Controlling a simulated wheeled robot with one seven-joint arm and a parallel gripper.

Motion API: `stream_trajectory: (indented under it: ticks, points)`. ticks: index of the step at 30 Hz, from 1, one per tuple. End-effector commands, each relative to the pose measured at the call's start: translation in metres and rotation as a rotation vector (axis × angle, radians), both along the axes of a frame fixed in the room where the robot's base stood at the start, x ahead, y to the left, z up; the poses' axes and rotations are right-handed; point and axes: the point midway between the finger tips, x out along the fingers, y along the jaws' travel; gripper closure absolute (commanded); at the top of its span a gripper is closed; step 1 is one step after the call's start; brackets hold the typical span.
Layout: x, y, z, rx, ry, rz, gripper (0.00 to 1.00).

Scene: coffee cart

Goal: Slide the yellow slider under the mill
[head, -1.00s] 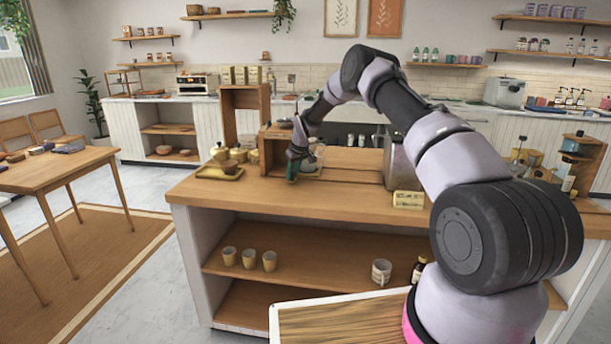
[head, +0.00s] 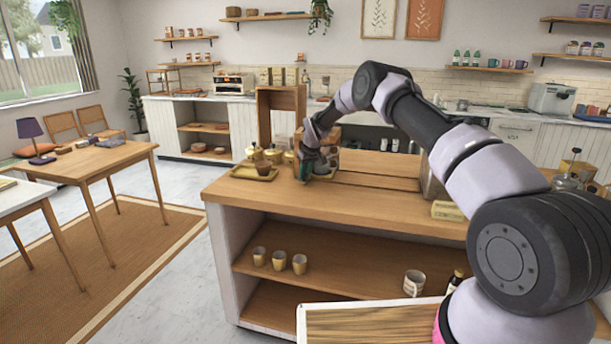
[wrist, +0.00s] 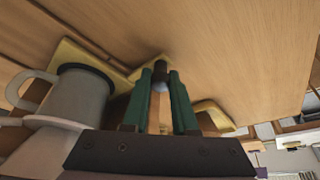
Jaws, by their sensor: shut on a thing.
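My gripper (head: 304,178) is low over the counter, beside a yellow tray. In the wrist view, its green fingers (wrist: 160,84) are closed on a small dark knob at the end of a flat yellow piece, which I take to be the yellow slider (wrist: 85,55). The slider lies at the counter top. A pale, rounded body with a dark top and a handle (wrist: 72,98) stands left of the fingers in the wrist view. I cannot tell if it is the mill. The arm and gripper hide part of this area in the head view.
The yellow tray (head: 241,172) holds yellow canisters (head: 273,155) and a brown cup (head: 262,168). A tall wooden frame (head: 264,112) stands behind. A pale yellow block (head: 448,211) lies right on the counter (head: 350,203). The counter's front middle is clear.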

Motion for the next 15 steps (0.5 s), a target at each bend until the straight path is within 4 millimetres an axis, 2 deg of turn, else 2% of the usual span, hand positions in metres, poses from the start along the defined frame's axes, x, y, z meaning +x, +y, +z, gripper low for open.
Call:
stream_trajectory:
  ticks: [1,3,12,15]
  points:
    - [0.0007,0.0062,0.0026,0.007,-0.008,0.007,0.70]
    - [0.0005,0.0061,0.0026,0.006,-0.007,0.007,0.43]
    - [0.0003,0.0036,0.0020,0.004,-0.005,0.004,0.43]
    - [-0.0009,0.0026,0.0074,0.004,-0.006,0.004,0.43]
